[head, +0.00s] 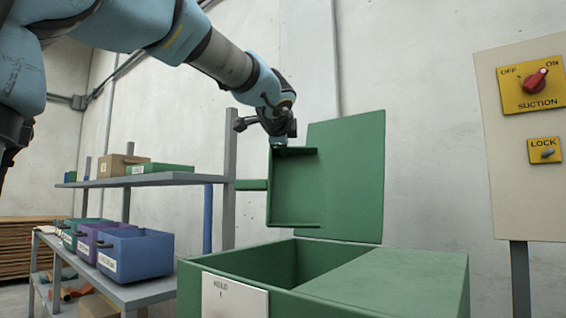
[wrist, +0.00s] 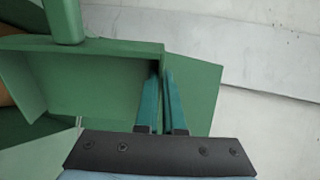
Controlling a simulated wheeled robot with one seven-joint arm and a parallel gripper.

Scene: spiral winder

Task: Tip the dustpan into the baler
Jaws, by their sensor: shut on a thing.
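The green dustpan (head: 295,187) hangs above the green baler (head: 225,267), in front of its raised lid (head: 345,180). The pan is turned on its side, with its handle (head: 252,184) pointing left. My gripper (head: 276,143) is shut on the pan's upper side wall. In the wrist view, the two teal fingers of my gripper (wrist: 161,76) close at the edge of the dustpan (wrist: 90,85), and the handle shows at top left. I see no load in the visible part of the pan. The baler's floor is hidden.
A grey shelf (head: 150,181) with bins (head: 137,253) stands at left, its post close to the dustpan handle. A blue post (head: 207,218) is beside it. A control panel (head: 525,140) with a red suction knob (head: 535,81) stands at right.

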